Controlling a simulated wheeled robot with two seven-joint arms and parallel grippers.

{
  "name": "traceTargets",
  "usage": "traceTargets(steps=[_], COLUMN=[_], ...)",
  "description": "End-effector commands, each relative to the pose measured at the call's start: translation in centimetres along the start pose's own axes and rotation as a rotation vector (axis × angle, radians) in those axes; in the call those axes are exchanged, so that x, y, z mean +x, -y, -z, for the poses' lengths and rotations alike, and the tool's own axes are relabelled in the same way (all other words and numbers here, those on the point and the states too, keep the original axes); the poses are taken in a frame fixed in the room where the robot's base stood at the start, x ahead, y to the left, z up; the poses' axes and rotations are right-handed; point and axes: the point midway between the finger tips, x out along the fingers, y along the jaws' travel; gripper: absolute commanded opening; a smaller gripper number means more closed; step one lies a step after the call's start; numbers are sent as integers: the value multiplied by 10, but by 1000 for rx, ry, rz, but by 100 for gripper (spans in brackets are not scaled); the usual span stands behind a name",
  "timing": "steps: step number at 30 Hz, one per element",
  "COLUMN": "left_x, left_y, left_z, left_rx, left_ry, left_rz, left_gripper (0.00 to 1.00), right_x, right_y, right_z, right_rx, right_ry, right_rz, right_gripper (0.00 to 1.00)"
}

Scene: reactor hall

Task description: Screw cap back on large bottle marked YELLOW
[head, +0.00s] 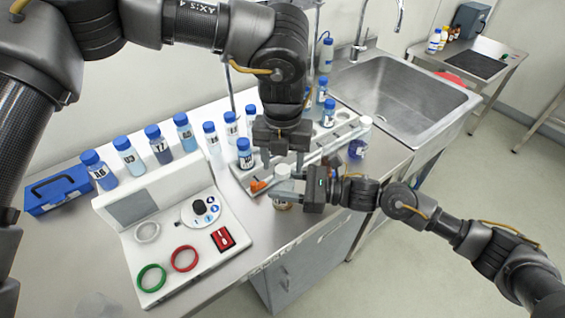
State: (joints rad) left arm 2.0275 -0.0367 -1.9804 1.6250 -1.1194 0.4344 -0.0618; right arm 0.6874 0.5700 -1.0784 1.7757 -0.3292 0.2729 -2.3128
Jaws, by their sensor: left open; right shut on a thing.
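A bottle (283,206) with a clear or pale body and some amber near its base stands at the front edge of the bench, mostly hidden by my grippers. A pale, whitish top (283,170) shows above it; I cannot tell whether this is a cap in place. No YELLOW marking is readable. My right gripper (290,190) reaches in from the right and is shut on the bottle. My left gripper (282,167) points down from above, open, with its fingers on either side of the pale top.
A rack (320,155) with blue-capped bottles and an orange item (257,185) lies behind. A white-capped bottle (359,140) stands right, near the sink (410,95). A white control panel (165,235), a blue case (58,190) and several labelled blue-capped bottles (158,145) stand left.

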Motion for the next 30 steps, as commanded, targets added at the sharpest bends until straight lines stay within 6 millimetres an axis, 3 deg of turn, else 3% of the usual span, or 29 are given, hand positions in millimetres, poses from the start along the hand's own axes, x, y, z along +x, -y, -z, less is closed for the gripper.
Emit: traceTargets(steps=[9, 15, 21, 29, 30], left_x=[-64, -95, -107, -108, -108], left_y=[0, 0, 0, 0, 0], left_z=[-1, -1, 0, 0, 0], left_rx=[-2, -3, -2, -1, -1], left_ry=[5, 3, 0, 0, 0], left_rz=[1, 0, -1, -1, -1], left_gripper=[55, 55, 55, 55, 55], right_x=[0, 0, 0, 0, 0], right_y=[0, 0, 0, 0, 0], right_z=[0, 0, 0, 0, 0], right_rx=[0, 0, 0, 0, 0], right_ry=[-1, -1, -1, -1, -1], right_rz=[0, 0, 0, 0, 0], right_gripper=[0, 0, 0, 0, 49])
